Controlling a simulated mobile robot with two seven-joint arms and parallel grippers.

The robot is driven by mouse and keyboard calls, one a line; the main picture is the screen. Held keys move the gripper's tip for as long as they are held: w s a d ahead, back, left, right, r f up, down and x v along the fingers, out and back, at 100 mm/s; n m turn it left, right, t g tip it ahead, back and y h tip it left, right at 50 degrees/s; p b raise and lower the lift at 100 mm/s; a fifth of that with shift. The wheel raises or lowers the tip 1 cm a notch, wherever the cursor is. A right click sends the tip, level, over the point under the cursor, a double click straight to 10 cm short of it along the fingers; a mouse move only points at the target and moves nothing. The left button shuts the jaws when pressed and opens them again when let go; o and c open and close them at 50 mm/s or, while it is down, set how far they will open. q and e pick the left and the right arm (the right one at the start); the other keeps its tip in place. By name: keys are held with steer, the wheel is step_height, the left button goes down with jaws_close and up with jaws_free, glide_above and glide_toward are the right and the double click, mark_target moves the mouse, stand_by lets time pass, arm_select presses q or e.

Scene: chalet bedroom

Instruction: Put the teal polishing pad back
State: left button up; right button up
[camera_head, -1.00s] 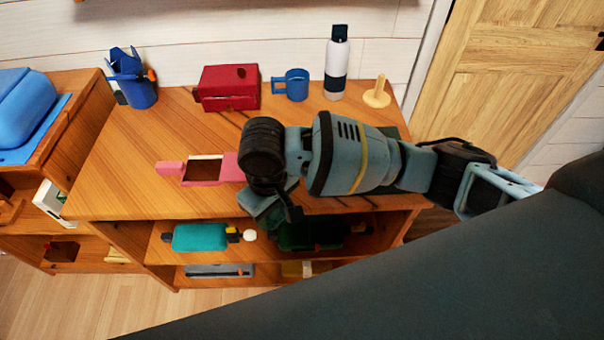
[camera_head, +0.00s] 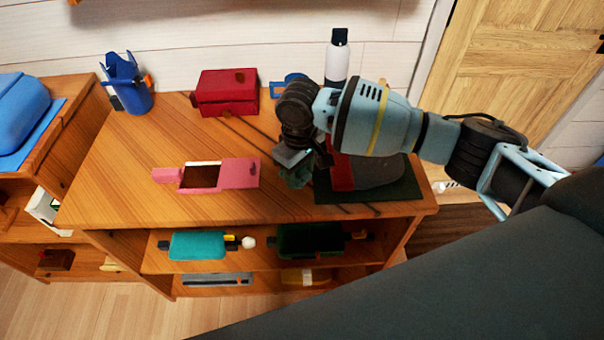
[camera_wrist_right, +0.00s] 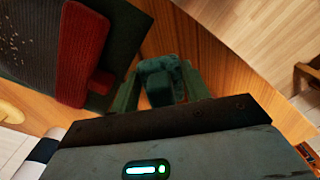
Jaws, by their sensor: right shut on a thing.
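My right gripper (camera_head: 297,168) is over the wooden table top, between the pink tray and the dark green mat. It is shut on a dark teal pad (camera_wrist_right: 160,84), which shows between the fingers in the right wrist view. In the head view the pad is small and partly hidden by the gripper. The dark green mat (camera_head: 405,192) bears a grey rounded thing (camera_head: 378,171) and a red block (camera_head: 341,174). Red and grey things also show at the upper left of the wrist view. My left gripper is not in view.
The pink tray (camera_head: 238,173) lies left of the gripper. A red box (camera_head: 226,92), a partly hidden blue mug (camera_head: 280,80) and a bottle (camera_head: 337,62) stand behind. A teal case (camera_head: 197,246) and a dark green case (camera_head: 297,240) lie on the shelf below. The table's front left is clear.

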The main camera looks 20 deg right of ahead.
mark_target(303, 177)
steer(key=shift+w+d, duration=0.4)
steer(key=shift+w, duration=0.05)
steer(key=f, duration=0.3)
steer(key=shift+w+d, duration=0.2)
steer(key=shift+d, duration=0.05)
steer(key=shift+f, duration=0.25)
steer(key=shift+f, duration=0.35)
steer(key=shift+f, duration=0.1)
steer(key=o, duration=0.9)
steer(key=shift+o, duration=0.2)
